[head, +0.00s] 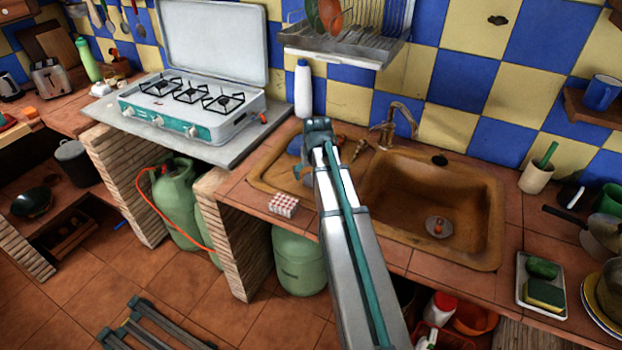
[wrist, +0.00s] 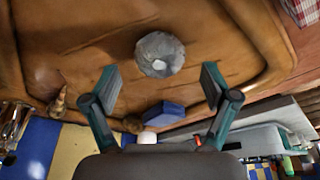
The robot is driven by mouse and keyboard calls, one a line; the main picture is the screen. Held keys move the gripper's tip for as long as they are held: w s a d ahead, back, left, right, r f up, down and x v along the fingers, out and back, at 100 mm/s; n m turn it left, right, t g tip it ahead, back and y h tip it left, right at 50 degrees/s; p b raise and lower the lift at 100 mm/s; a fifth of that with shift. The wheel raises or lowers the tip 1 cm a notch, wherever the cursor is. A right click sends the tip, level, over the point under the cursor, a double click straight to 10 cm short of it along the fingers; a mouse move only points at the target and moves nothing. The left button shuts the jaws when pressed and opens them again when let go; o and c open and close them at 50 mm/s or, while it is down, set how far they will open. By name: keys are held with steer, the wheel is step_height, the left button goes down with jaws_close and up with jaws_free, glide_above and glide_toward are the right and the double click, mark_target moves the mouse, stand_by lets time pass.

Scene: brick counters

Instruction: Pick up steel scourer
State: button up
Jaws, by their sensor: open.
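The steel scourer (wrist: 160,54) is a round, shiny grey ball lying on the brown drainboard of the sink. In the wrist view it lies centred between the fingers, just beyond their tips. My gripper (wrist: 160,78) is open and empty, with a finger to either side of the scourer's line and neither touching it. In the head view my arm reaches over the drainboard (head: 262,178) and hides the scourer.
A blue sponge-like block (wrist: 164,115) lies near the scourer. A white bottle (head: 303,88) stands behind the drainboard. The sink basin (head: 415,205) and tap (head: 400,115) are to the right. A red-and-white checked box (head: 284,205) sits at the counter's front edge. The stove (head: 190,105) is left.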

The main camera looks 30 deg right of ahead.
steer(key=shift+x, duration=1.3)
steer(key=shift+s, duration=0.1)
steer(key=c, duration=0.9)
